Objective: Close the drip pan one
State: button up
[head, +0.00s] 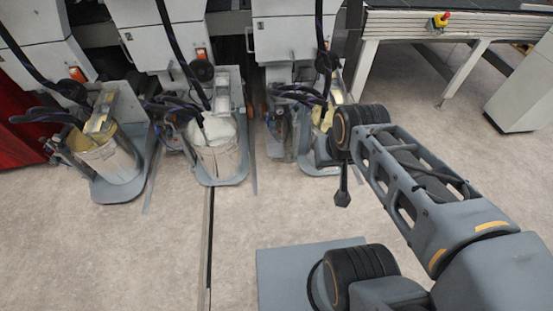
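Three grey pump units with buckets stand in front of the coater. The left one has a metal bucket (110,160) on a grey base plate (118,190). The middle one has a bucket with white content (218,150) on a grey base plate (230,178). The right unit (300,130) is partly hidden behind my arm. I cannot tell which part is drip pan one, or whether it stands open. The dark end of my arm, my gripper (342,197), hangs over the floor in front of the right unit. Its fingers are too small to tell apart, and nothing is visibly held.
Grey machine cabinets (160,32) stand behind the units, with black hoses running down. A conveyor table (450,25) with a red-and-yellow button is at the upper right. A white cabinet (525,95) stands at the right edge.

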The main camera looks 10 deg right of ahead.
aim_at(275, 150)
jog(key=u, duration=0.15)
jog(key=i, duration=1.25)
jog(key=u, duration=0.15)
